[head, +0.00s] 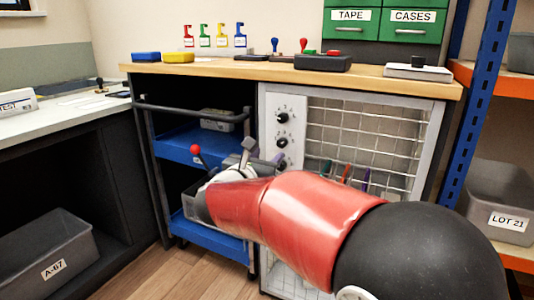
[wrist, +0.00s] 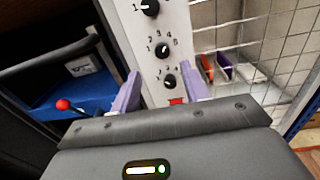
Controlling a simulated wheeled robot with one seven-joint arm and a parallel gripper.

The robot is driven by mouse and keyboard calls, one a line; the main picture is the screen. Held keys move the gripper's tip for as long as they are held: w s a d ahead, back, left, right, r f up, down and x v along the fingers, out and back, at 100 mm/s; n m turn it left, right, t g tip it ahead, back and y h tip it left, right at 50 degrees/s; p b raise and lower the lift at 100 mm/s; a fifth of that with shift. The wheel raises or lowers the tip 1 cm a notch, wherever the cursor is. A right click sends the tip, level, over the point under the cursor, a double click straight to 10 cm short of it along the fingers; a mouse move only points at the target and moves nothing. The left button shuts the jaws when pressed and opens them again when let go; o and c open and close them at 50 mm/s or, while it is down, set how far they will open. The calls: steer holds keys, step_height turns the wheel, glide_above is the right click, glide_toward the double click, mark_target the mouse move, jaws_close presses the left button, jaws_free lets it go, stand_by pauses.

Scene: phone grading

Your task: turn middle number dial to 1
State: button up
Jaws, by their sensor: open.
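A white panel (wrist: 121,30) carries three black dials in a column, with small numbers around them. The middle number dial (wrist: 163,50) has a white mark that seems to point up and right; its exact number is too small to read. In the head view the middle dial (head: 281,142) is visible above my gripper (head: 262,157). In the wrist view my gripper (wrist: 161,77) is open and empty, its two lilac fingers apart in front of the panel. The lower dial (wrist: 168,82) appears between the fingertips, and the middle dial appears just above them.
The upper dial (wrist: 148,8) is cut by the top edge. A red switch (wrist: 176,101) sits below the dials. A wire grid (head: 370,140) is right of the panel. A blue cart (head: 185,150) and a red-ball lever (head: 196,150) are on the left.

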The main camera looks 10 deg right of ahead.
mark_target(281, 144)
steer(key=shift+m, duration=0.3)
steer(key=x, duration=0.7)
steer(key=shift+w+d+p, duration=0.25)
steer(key=shift+d+p, duration=0.05)
steer(key=shift+p, duration=0.05)
steer(key=c, duration=1)
